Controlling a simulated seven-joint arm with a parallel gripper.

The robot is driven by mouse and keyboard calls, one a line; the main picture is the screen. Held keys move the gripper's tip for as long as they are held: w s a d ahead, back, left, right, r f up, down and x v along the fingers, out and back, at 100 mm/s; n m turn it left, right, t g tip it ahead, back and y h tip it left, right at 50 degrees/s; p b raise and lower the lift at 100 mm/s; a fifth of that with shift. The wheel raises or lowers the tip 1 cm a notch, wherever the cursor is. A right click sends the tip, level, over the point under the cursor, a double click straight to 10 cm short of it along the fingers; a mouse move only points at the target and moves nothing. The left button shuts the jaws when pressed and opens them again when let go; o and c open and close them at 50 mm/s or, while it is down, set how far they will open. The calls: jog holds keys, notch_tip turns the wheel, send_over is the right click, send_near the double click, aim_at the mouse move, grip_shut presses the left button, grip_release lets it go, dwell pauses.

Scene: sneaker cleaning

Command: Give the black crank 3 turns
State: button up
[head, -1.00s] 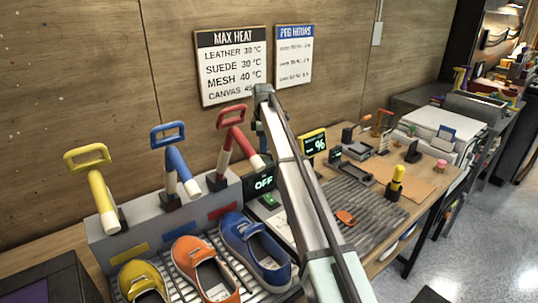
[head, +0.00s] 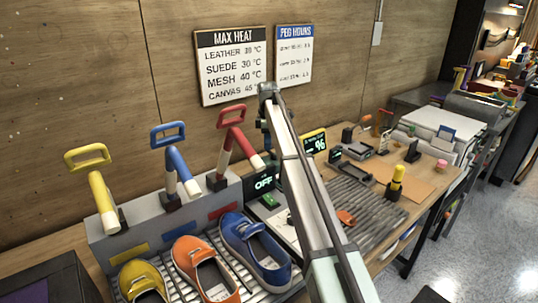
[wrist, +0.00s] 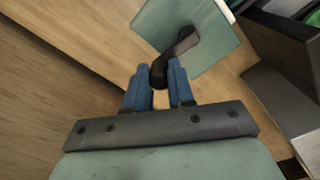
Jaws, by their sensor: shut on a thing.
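The black crank (wrist: 183,44) shows in the wrist view, a bent dark arm with a knob, in front of a pale green plate (wrist: 216,22). My gripper (wrist: 160,72) has blue fingers on either side of the crank's knob and is shut on it. In the head view my own arm covers the crank and my gripper, so neither can be made out there.
Yellow, blue and red levers (head: 232,140) stand on a grey box left of my arm. Yellow, orange and blue sneakers (head: 255,250) sit on a rack before it. A small "OFF" display (head: 264,183) is beside the box. A ribbed grey mat (head: 362,208) lies to the right.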

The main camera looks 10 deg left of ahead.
jog(key=shift+w+d, duration=0.15)
jog(key=shift+d, duration=0.05)
jog(key=shift+w+d, duration=0.3)
jog(key=shift+d, duration=0.4)
jog(key=shift+d, duration=0.75)
jog(key=shift+d, duration=0.1)
jog(key=shift+s+d, duration=0.25)
jog(key=shift+d, duration=0.4)
